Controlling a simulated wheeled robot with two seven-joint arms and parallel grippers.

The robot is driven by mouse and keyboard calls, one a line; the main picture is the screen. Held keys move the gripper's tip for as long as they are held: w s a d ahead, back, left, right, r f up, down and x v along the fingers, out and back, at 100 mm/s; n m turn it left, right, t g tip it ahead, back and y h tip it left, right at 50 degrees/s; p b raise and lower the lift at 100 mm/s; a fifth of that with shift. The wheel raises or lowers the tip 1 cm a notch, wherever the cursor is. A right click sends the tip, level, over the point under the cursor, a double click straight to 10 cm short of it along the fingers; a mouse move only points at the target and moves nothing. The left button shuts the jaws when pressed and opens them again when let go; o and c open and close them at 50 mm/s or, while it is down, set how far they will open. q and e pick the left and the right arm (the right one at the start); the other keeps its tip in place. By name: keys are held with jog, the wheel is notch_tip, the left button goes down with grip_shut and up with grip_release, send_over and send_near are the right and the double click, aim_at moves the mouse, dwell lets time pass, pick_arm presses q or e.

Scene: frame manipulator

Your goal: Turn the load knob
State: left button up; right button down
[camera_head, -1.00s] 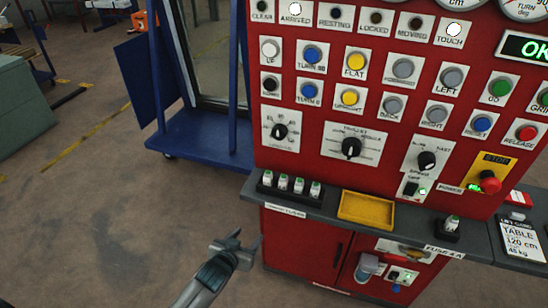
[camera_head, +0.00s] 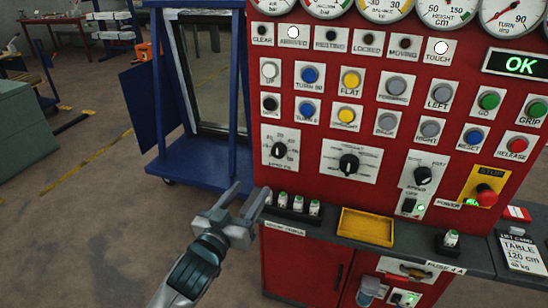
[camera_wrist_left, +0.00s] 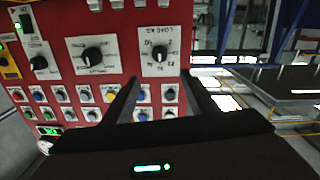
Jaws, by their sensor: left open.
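The load knob (camera_head: 278,150) is a black dial on a white scale plate, at the left of the red panel (camera_head: 310,165). In the left wrist view the load knob (camera_wrist_left: 159,53) appears upside down, with the "LOAD KG" label, beyond the fingertips. My left gripper (camera_head: 250,193) is open and empty. It is in front of the panel's left edge, lower left of the knob and apart from it. In the left wrist view its two dark fingers (camera_wrist_left: 160,84) point toward the knob's plate. My right gripper is not in view.
The grey ledge (camera_head: 335,232) below the panel carries several fuses (camera_head: 298,206) and a yellow tray (camera_head: 366,227). Another larger knob (camera_head: 348,163) is right of the load knob. A blue frame cart (camera_head: 200,160) stands left of the panel. The display (camera_head: 517,64) reads OK.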

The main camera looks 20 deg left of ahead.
aim_at(277, 152)
pick_arm(q)
jog(key=shift+w, duration=0.1)
jog(key=w+p, duration=0.1)
jog(key=w, duration=0.4)
jog(key=w+d+p, duration=0.1)
jog(key=w, duration=0.9)
jog(key=shift+w+d+p, duration=0.15)
jog(key=shift+w+p, duration=0.15)
jog(key=shift+p, duration=0.1)
jog(key=shift+w, duration=0.8)
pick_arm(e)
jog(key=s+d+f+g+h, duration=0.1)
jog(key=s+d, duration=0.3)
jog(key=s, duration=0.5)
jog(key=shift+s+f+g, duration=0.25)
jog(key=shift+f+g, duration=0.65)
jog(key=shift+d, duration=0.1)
